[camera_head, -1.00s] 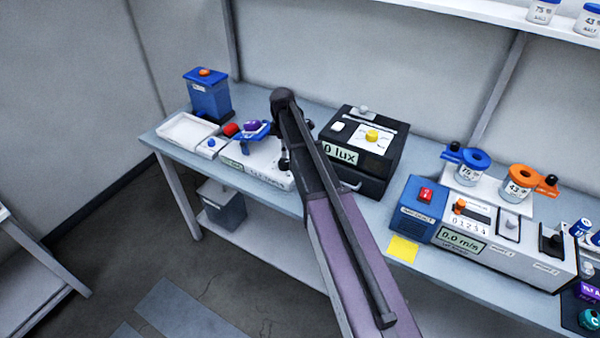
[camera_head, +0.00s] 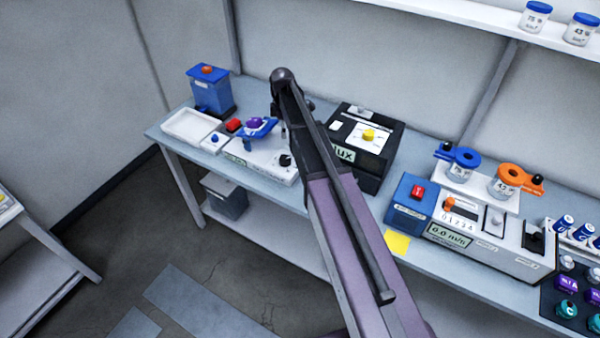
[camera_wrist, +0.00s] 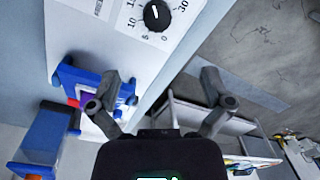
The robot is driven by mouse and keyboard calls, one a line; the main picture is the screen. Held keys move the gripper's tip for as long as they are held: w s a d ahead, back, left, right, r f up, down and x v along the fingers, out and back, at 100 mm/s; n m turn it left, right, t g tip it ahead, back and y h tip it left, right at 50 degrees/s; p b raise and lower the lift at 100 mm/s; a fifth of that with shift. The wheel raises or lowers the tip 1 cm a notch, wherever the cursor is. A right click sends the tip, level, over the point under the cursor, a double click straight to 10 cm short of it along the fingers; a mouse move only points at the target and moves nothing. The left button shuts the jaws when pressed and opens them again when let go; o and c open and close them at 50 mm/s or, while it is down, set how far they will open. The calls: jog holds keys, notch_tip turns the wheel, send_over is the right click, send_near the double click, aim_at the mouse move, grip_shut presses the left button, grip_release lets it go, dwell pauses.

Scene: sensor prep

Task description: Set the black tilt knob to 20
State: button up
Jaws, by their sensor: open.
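The black tilt knob (camera_wrist: 157,15) sits on a white panel with a printed number scale around it, at the top of the wrist view. A pale mark shows on the knob, but I cannot tell its exact reading. In the head view the knob (camera_head: 285,160) is at the right front of the white device (camera_head: 262,163) with a blue tilting stage (camera_head: 257,130). My gripper (camera_wrist: 163,84) is open and empty, its fingers spread wide and apart from the knob. In the head view my arm hides most of the gripper.
The black lux box (camera_head: 385,150) stands right of the white device. A white tray (camera_head: 188,126) and a blue container (camera_head: 210,92) are at the left. A blue and white flow instrument (camera_head: 450,238) is at the right. Floor shows beyond the bench edge.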

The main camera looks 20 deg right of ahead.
jog(key=s+f+m+b, duration=0.2)
jog(key=s+m, duration=0.9)
jog(key=s, duration=0.9)
jog(key=shift+d+f+m, duration=0.15)
jog(key=shift+f+m, duration=0.25)
jog(key=shift+s, duration=0.1)
jog(key=s+m+b, duration=0.1)
jog(key=s+m, duration=0.2)
jog(key=s, duration=0.3)
jog(key=shift+s+f+m+t, duration=0.15)
jog(key=shift+f+m+t, duration=0.15)
jog(key=shift+f, duration=0.1)
dwell(0.8)
